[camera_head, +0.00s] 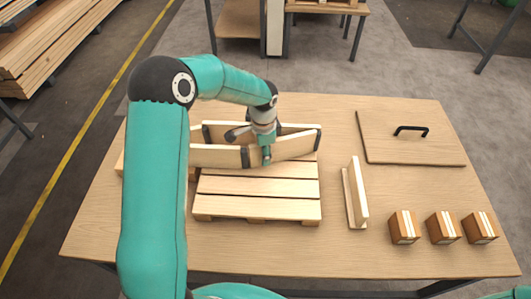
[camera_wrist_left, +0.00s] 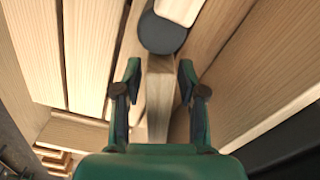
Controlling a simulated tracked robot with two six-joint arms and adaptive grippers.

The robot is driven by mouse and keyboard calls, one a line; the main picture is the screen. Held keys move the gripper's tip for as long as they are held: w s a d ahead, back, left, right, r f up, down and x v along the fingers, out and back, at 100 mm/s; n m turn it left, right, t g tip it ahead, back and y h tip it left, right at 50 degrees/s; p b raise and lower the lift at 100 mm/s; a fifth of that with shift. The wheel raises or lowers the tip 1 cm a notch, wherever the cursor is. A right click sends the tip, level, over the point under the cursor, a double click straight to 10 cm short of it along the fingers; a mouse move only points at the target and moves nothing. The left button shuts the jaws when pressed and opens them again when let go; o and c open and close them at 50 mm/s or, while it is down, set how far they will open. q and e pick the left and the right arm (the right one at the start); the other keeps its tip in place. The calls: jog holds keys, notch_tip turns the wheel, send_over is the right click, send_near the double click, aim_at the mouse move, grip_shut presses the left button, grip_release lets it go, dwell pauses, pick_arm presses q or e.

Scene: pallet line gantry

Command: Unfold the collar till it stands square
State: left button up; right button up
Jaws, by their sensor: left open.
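The wooden collar (camera_head: 218,156) stands on edge at the back of the small slatted pallet (camera_head: 258,208), partly folded, its boards joined by dark hinges. It forms a narrow, flattened shape, and its left end reaches past the pallet. My left gripper (camera_head: 266,155) points down at the collar's front boards, near a hinge. In the left wrist view the gripper (camera_wrist_left: 159,66) is open, with its fingers on either side of a collar board (camera_wrist_left: 158,95); I cannot tell whether they touch it. My arm hides part of the collar's left end. My right gripper is out of view.
A wooden piece with an upright board (camera_head: 358,192) stands right of the pallet. Several small brown blocks (camera_head: 404,227) line the table's front right. A flat panel with a black handle (camera_head: 411,131) lies at the back right. Bare tabletop (camera_head: 330,250) lies in front.

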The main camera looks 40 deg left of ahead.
pick_arm(q)
grip_shut()
